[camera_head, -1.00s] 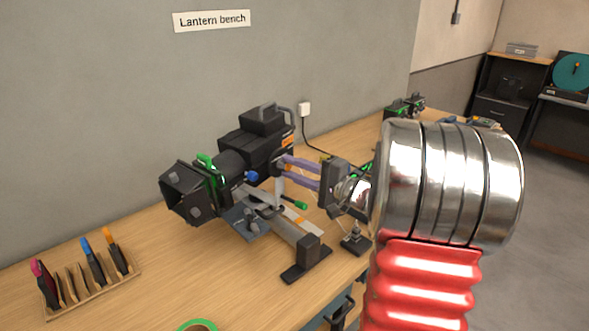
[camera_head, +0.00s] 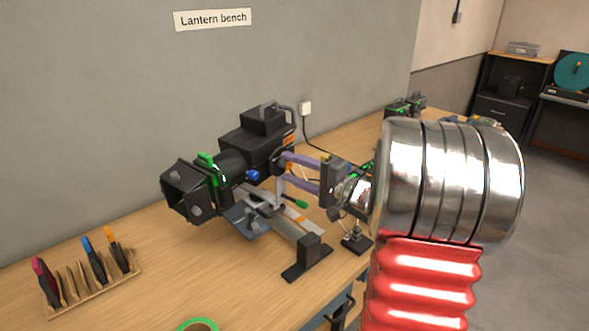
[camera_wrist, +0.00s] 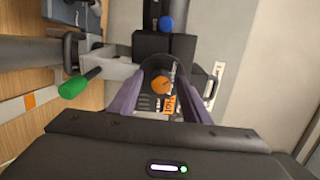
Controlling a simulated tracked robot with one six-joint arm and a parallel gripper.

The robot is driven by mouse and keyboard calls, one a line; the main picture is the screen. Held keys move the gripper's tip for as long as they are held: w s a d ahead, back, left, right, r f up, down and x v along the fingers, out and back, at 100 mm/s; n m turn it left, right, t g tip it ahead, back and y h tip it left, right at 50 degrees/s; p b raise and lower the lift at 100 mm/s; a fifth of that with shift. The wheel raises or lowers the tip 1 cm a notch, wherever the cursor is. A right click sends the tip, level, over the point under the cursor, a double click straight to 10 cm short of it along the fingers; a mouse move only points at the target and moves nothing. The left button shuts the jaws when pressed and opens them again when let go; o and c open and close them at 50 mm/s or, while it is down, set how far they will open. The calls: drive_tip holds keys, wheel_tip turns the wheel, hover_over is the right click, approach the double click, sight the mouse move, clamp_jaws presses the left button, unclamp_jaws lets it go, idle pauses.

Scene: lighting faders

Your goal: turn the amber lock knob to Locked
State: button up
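Orange and white lettering (camera_wrist: 165,104) sits by the knob, partly hidden. The knob's setting cannot be read.
A green-tipped handle (camera_head: 301,204) and a blue knob (camera_head: 252,175) are close to my fingers. The lantern stands on a rail above the wooden bench (camera_head: 150,255). A rack of coloured pieces (camera_head: 95,290) is at left, and green tape (camera_head: 198,325) lies in front.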

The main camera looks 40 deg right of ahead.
drive_tip(key=shift+d, duration=0.1)
drive_tip(key=shift+s+d+r, duration=0.1)
drive_tip(key=shift+s+d, duration=0.05)
drive_tip(key=shift+s, duration=0.3)
drive_tip(key=v, duration=1.2)
drive_tip(key=shift+s, duration=0.4)
drive_tip(key=s+a+f+n+g, duration=0.1)
drive_tip(key=s+a+f+g, duration=0.45)
drive_tip(key=a+f, duration=0.2)
drive_tip(key=s+a+f+n+g, duration=0.1)
drive_tip(key=s+a+f+g, duration=0.3)
drive_tip(key=a+f+g, duration=0.35)
drive_tip(key=s+a+r+n+h, duration=0.1)
drive_tip(key=a+r+n+h, duration=0.1)
drive_tip(key=a+r+n, duration=0.2)
drive_tip(key=s+a+r+n+t+h, duration=0.1)
drive_tip(key=a+r+n+h, duration=0.2)
drive_tip(key=a+r+n, duration=0.2)
drive_tip(key=a+n, duration=0.3)
drive_tip(key=a, duration=0.3)
drive_tip(key=shift+s+a+r+h, duration=0.25)
drive_tip(key=shift+s+r+h, duration=0.05)
drive_tip(key=shift+s, duration=0.1)
